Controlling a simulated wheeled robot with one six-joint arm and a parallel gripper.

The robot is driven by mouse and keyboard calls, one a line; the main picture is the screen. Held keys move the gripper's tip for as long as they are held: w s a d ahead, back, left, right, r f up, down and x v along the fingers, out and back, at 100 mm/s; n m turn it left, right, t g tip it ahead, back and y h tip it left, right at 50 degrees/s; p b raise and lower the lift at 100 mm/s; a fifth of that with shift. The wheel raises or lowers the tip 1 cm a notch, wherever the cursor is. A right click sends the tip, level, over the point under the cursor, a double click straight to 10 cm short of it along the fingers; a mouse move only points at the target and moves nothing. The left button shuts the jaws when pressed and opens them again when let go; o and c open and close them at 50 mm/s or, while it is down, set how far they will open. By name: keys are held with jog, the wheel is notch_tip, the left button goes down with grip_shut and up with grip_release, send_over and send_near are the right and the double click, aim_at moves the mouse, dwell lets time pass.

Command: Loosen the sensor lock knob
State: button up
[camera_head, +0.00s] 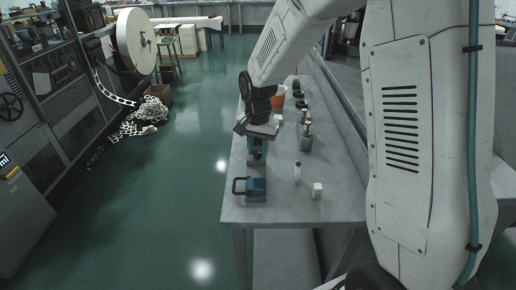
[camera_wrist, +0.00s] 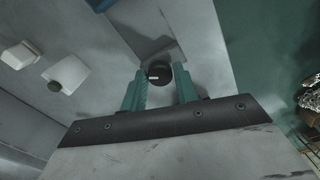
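The sensor lock knob (camera_wrist: 159,74) is a small black round knob with a white mark, seen in the wrist view on a grey surface. My gripper (camera_wrist: 160,72) has two teal fingers standing apart, one on each side of the knob. The knob nearly fills the space between the fingertips; I cannot see clear contact. In the head view my gripper (camera_head: 257,150) points down over the left edge of the grey bench, just behind a blue device with a dark handle (camera_head: 254,187). The knob is not clearly distinguishable there.
On the grey bench (camera_head: 285,210) stand a white bottle (camera_head: 297,173), a small white block (camera_head: 317,190) and brass-topped parts (camera_head: 306,130). An orange container (camera_head: 279,98) is farther back. Green floor (camera_head: 185,180) lies open to the left, with white strip scrap (camera_head: 150,110) beyond.

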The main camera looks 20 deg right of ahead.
jog(key=c, duration=0.4)
jog(key=shift+c, duration=0.2)
jog(key=shift+n, duration=0.3)
jog(key=n, duration=0.4)
jog(key=shift+n, duration=0.4)
jog(key=n, duration=1)
jog(key=shift+n, duration=0.4)
jog(key=n, duration=0.5)
jog(key=shift+n, duration=0.3)
